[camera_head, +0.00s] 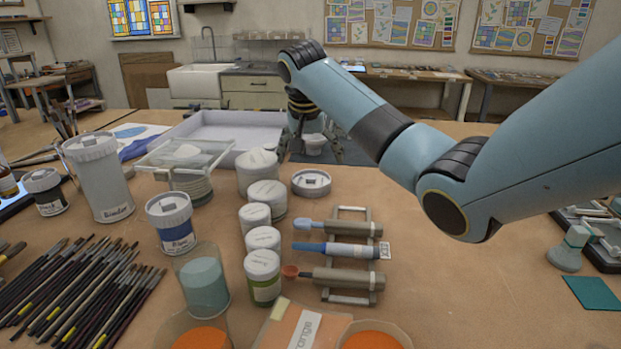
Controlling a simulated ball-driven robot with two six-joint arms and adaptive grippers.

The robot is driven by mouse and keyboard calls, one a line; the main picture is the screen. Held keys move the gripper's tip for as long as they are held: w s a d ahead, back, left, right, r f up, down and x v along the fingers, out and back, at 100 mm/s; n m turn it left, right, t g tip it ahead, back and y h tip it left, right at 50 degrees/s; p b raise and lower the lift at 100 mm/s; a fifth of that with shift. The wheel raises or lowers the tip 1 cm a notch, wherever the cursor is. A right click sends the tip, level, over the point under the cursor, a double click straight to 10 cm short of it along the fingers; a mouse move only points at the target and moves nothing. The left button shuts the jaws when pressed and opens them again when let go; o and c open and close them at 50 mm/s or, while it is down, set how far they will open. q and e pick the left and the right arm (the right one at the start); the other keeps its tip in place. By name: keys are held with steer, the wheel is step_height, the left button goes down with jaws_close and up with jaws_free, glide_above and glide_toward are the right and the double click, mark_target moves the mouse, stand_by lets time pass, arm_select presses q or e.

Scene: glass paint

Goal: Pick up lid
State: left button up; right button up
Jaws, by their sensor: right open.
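A round pale lid (311,183) lies on the table, just right of the white-topped jars and in front of my right gripper. My right gripper (315,155) points down beyond that lid, at the right end of the pale tray. Its fingers are open, with a small white round thing (314,143) showing between them; I cannot tell whether they touch it. The wrist hides part of the area behind. My left gripper is not in view.
White-lidded jars (267,198) stand in a row left of the lid. A rack of tools (345,252) lies nearer. A pale tray (215,125) is behind, many brushes (75,295) lie at left. The table right of the rack (470,285) is mostly clear.

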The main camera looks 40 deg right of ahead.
mark_target(311, 177)
steer(key=x, duration=0.8)
steer(key=shift+a, duration=0.15)
steer(key=c, duration=0.7)
steer(key=shift+c, duration=0.2)
